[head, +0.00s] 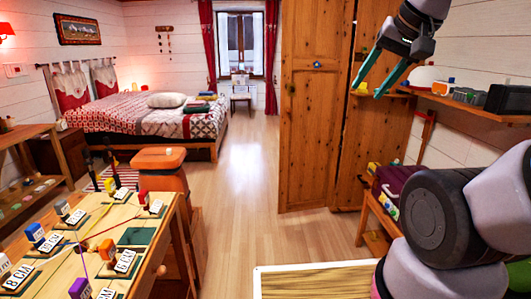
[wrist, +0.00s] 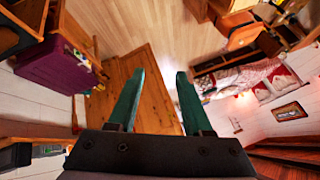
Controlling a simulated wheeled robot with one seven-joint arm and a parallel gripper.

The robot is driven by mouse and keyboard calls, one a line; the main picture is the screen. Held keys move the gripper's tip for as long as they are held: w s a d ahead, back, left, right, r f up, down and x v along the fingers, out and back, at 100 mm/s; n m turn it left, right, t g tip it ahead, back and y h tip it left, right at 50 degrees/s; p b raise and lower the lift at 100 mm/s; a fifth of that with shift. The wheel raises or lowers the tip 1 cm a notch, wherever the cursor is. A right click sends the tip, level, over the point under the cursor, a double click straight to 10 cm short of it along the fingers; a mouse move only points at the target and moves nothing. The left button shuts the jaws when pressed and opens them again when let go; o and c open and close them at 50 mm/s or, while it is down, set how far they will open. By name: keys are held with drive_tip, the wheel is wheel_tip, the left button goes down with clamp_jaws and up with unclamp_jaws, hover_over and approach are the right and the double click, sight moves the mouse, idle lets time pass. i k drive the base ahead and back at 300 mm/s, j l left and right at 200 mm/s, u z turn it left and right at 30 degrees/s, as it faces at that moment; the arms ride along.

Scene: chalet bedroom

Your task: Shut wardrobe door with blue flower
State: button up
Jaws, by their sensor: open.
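The wooden wardrobe door with the blue flower (head: 317,64) stands in the middle right of the head view. It looks swung out from the wardrobe, with a dark gap beside its upper right edge. A second wooden wardrobe panel (head: 365,140) is to its right, with a yellow mark near the fingertips. My gripper (head: 366,92) is open and empty, with two green fingers pointing down and left, right of the blue flower. In the wrist view, my gripper (wrist: 160,75) is open with wardrobe wood (wrist: 152,100) behind and between its fingers. Contact cannot be told; the flower is not visible there.
A wooden shelf (head: 465,103) with small items is at the right. A purple thing (head: 395,178) lies on a low wooden stand below it. A table (head: 150,232) with labelled blocks and an orange stool (head: 160,165) are at left. The middle floor (head: 245,190) is clear.

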sight(316, 35)
drive_tip(key=i+j+z, duration=0.15)
drive_tip(key=i, duration=0.3)
drive_tip(key=i+j+z, duration=0.2)
drive_tip(key=i, duration=0.3)
drive_tip(key=i+j+z, duration=0.15)
drive_tip(key=i+j, duration=0.2)
drive_tip(key=i+l, duration=0.1)
drive_tip(key=i, duration=1.1)
